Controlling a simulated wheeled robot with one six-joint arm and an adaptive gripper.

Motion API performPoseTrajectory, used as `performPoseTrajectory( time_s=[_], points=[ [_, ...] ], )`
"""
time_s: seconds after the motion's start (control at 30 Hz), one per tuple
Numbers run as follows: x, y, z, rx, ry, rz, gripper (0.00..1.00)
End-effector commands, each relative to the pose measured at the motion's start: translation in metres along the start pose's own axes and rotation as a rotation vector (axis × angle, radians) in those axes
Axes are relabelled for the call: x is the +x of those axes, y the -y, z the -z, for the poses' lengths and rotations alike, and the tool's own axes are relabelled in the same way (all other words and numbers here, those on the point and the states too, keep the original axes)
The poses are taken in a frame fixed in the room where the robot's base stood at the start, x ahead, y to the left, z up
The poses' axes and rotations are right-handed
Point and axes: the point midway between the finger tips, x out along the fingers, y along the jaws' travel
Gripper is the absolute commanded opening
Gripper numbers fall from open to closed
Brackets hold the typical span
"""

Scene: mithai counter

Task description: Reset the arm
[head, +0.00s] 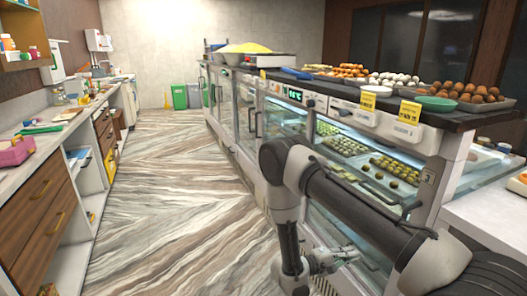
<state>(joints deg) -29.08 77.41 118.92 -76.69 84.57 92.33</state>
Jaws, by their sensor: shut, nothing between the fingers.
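My arm reaches in from the lower right in the head view and bends down in front of the glass display counter (438,142). My gripper (345,256) is low at the bottom centre-right, close in front of the counter's lower glass. It is shut and I see nothing held in it. The fingertips are small in this view, and I cannot tell whether they touch the glass.
Trays of sweets (472,92) stand on the counter top. A cabinet run with drawers (45,215) lines the left side. Green bins (180,97) stand at the far end. The striped floor (170,200) between the two sides is clear.

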Motion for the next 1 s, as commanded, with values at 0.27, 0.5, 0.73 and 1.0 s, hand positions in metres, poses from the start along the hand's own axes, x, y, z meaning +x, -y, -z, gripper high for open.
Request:
performPoseTrajectory(
  time_s=[0.27,0.5,0.73,1.0],
  points=[
    [0.009,-0.001,-0.079,-0.464,0.244,0.194,0.0],
    [-0.001,-0.057,-0.124,-0.592,0.37,0.512,0.0],
    [-0.018,-0.123,-0.166,-0.542,0.356,0.899,0.0],
    [-0.04,-0.192,-0.208,-0.312,0.19,1.271,0.0]
  ],
)
